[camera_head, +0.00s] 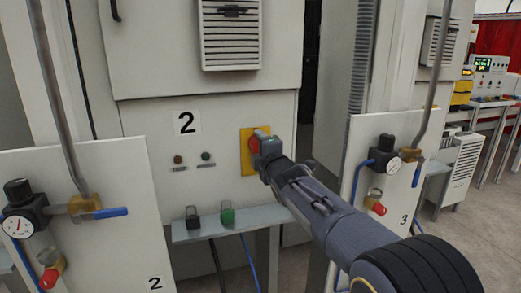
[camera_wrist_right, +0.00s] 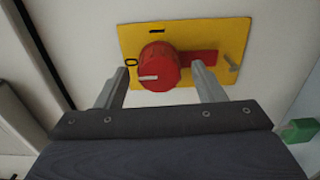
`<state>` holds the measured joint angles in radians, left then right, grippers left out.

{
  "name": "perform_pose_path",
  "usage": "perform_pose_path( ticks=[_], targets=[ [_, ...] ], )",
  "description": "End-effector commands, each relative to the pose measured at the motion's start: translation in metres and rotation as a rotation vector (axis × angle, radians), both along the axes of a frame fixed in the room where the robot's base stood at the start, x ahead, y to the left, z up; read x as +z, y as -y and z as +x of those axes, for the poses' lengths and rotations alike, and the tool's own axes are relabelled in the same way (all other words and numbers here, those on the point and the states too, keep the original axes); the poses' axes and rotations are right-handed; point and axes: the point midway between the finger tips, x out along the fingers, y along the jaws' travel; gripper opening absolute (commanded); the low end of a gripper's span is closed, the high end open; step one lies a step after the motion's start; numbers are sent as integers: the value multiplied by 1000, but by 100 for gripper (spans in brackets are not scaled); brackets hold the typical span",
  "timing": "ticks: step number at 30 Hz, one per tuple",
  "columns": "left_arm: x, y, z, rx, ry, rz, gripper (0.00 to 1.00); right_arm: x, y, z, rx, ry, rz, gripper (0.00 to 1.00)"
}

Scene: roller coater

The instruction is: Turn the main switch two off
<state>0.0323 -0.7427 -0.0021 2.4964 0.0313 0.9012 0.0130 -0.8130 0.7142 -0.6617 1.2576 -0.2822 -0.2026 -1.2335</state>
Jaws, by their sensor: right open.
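In the head view, the yellow plate (camera_head: 245,160) is partly covered by my right gripper (camera_head: 262,150). In the wrist view, my right gripper (camera_wrist_right: 162,88) is open, with one finger on each side of the knob. Whether the fingers touch the knob cannot be told. A white mark on the knob points left, toward the "0" on the plate. My left gripper is not in view.
Panels with pressure gauges (camera_head: 17,226) and blue-handled valves stand at left and right (camera_head: 393,164).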

Motion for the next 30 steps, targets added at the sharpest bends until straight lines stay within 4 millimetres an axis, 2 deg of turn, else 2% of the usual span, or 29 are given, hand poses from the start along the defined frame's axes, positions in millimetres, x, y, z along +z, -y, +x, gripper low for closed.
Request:
perform_pose_path(
  ticks=[4, 12, 15, 19, 27, 30],
  targets=[
    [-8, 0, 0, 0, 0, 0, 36, -1, 3, -13, 1, 2, 1, 63],
    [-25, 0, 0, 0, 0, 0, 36, -2, 16, -57, 3, 1, 3, 63],
    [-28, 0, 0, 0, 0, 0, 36, -1, 21, -67, 2, 1, 1, 63],
    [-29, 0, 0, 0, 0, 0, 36, -1, 24, -74, 1, 0, 0, 63],
    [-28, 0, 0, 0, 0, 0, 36, 0, 24, -74, 0, -1, 0, 63],
    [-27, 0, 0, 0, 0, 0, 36, -4, 34, -73, -12, -30, 28, 63]
  ],
)
